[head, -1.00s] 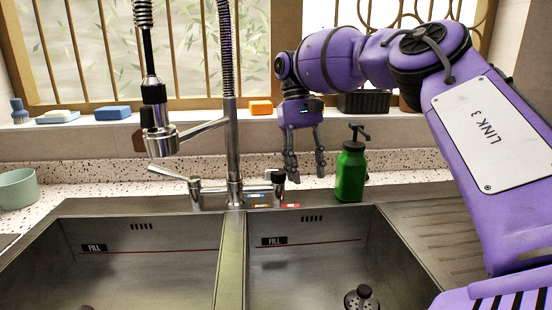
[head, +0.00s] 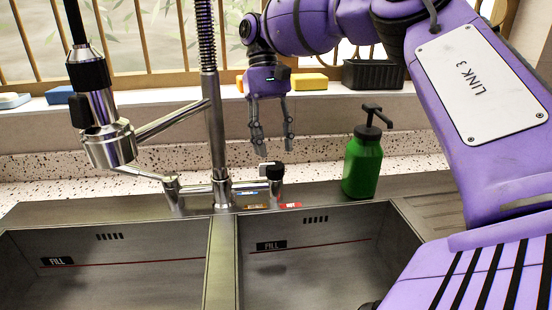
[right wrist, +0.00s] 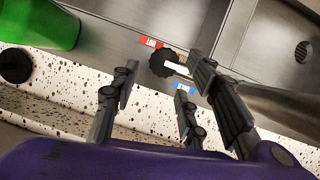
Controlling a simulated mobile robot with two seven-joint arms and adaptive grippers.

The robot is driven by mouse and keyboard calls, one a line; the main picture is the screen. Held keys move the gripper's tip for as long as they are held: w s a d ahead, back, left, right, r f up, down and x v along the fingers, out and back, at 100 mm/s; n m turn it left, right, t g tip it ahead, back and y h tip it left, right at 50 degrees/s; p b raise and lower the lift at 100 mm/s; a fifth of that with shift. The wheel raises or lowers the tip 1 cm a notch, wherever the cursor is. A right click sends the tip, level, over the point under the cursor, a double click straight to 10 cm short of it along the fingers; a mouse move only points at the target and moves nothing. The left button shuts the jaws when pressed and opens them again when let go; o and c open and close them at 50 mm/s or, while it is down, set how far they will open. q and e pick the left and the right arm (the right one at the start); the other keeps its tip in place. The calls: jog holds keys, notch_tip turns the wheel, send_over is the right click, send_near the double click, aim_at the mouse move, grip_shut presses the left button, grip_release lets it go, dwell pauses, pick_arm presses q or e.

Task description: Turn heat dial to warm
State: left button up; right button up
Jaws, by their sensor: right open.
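The heat dial (head: 274,171) is a black ribbed knob on the right side of the chrome tap base. It also shows in the right wrist view (right wrist: 163,64). A red label marked HOT (right wrist: 150,41) and a blue label (right wrist: 184,88) lie on the steel by it. In the head view the red label (head: 290,205), an orange label (head: 255,206) and a blue label (head: 248,193) surround the tap's foot. My right gripper (head: 274,146) is open, fingers pointing down, just above the dial in the picture. I cannot tell whether it touches. My left gripper is out of view.
A green soap bottle (head: 363,166) stands right of the dial. The tall tap spring (head: 211,100) and spray head (head: 100,120) stand left. Two sink basins lie in front. A yellow sponge (head: 309,82) and black basket (head: 373,74) sit on the sill behind.

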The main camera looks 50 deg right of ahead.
aim_at(276, 162)
jog(key=x, duration=0.3)
jog(key=shift+s+f, duration=0.1)
jog(key=shift+f, duration=0.25)
jog(key=shift+s+a+f, duration=0.1)
jog(key=shift+f, duration=0.2)
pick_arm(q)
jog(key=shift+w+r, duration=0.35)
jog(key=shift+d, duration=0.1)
pick_arm(e)
jog(key=shift+c, duration=0.5)
jog(key=c, duration=0.9)
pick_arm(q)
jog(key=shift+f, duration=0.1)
